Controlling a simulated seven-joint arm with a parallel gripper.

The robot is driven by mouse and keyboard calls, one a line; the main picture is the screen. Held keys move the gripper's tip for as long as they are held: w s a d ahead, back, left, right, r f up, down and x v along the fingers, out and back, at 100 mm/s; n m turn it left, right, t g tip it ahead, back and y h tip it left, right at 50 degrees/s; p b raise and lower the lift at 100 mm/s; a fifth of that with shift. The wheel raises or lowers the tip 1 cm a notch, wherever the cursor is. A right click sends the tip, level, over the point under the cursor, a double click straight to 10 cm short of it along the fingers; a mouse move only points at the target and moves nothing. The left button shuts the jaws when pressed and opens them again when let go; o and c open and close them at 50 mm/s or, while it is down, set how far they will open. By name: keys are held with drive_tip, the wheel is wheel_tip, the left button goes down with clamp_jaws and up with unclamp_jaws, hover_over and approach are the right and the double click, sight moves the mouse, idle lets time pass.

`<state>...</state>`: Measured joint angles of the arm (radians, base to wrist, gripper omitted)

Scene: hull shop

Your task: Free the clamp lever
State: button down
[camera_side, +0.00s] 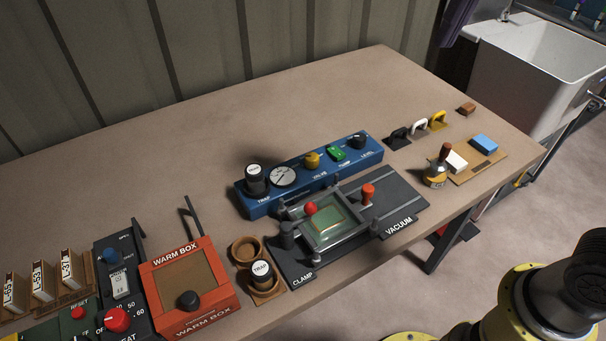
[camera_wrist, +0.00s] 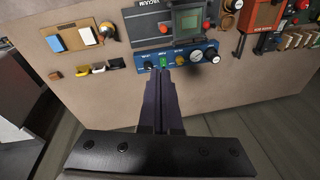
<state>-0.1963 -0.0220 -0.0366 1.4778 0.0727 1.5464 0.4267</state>
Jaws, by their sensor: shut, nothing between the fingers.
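The clamp fixture (camera_side: 405,189) is a dark plate marked CLAMP and VACUUM, with a framed greenish window (camera_side: 325,222). I cannot tell which is the clamp lever. The fixture also shows in the wrist view (camera_wrist: 150,31), upside down, beyond the blue panel. My gripper (camera_wrist: 164,74) is shut and empty; its fingertips overlap the view of the blue panel's edge. Whether they touch it I cannot tell. The fingers are outside the side view.
The blue panel (camera_side: 293,190) with gauge and knobs lies behind the fixture. Right are small hooks (camera_side: 419,127), a wooden-handled tool (camera_side: 437,172) and coloured blocks (camera_side: 485,144). The far bench is mostly clear.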

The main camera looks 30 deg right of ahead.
drive_tip(key=w+a+f+n+g, duration=0.1)
drive_tip(key=w+a+f, duration=0.2)
drive_tip(key=w+a, duration=0.25)
drive_tip(key=w+a+f+g, duration=0.2)
drive_tip(key=w+a+f, duration=0.1)
drive_tip(key=w+a, duration=0.25)
drive_tip(key=w+a+f+n+g+h, duration=0.1)
drive_tip(key=a+f, duration=0.6)
drive_tip(key=f, duration=0.3)
drive_tip(key=shift+w+a+f, duration=0.3)
drive_tip(key=shift+a, duration=0.1)
drive_tip(key=s+f, duration=0.6)
drive_tip(key=f, duration=0.5)
